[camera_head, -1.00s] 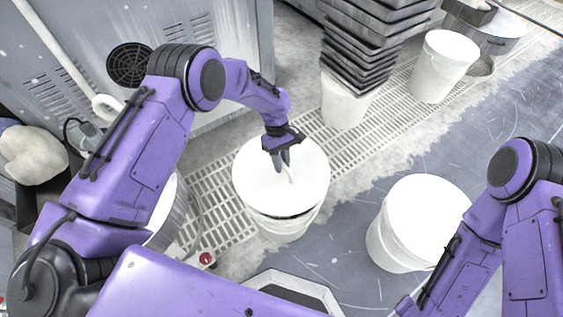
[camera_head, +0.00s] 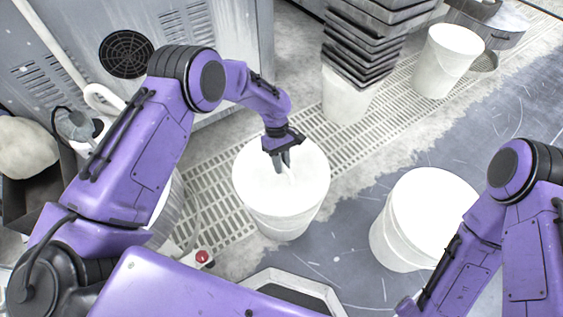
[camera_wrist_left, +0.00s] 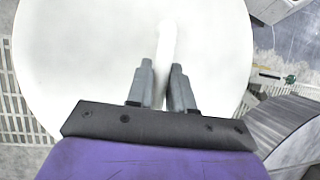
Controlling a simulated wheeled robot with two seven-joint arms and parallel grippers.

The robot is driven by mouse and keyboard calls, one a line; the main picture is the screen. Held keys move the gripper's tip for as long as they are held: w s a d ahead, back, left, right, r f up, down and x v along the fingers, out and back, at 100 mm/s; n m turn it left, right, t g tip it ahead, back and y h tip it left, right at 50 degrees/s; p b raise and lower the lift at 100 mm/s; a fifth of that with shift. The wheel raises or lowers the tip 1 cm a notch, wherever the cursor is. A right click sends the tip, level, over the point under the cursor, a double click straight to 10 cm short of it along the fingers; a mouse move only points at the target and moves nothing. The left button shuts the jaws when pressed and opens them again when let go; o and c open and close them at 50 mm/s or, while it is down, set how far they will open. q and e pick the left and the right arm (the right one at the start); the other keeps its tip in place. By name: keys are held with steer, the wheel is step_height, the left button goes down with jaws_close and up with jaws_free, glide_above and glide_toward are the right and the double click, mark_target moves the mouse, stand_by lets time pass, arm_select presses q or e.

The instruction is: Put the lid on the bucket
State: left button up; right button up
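The white round lid (camera_head: 255,180) lies over the top of a white bucket (camera_head: 284,224) in the middle of the head view. It looks about level, and I see no dark gap at the near rim. My left gripper (camera_head: 282,163) points down at the lid's middle. In the left wrist view, the lid (camera_wrist_left: 80,50) fills much of the picture. A raised white handle (camera_wrist_left: 166,45) runs between the two grey fingers of my left gripper (camera_wrist_left: 161,88), which are close together on it. My right arm shows at the right, but its gripper is out of view.
Another white bucket (camera_head: 395,235) stands to the right, partly behind my right arm. A further white bucket (camera_head: 447,62) and a stack of dark trays (camera_head: 365,50) on a white bucket (camera_head: 345,100) stand at the back. A grey cabinet (camera_head: 220,40) stands back left. Blue-grey floor lies between the near buckets.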

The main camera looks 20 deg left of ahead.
arm_select(q)
steer(key=o, duration=0.5)
steer(key=shift+c, duration=0.2)
steer(key=p+v, duration=0.2)
steer(key=v, duration=0.8)
steer(key=shift+r, duration=0.3)
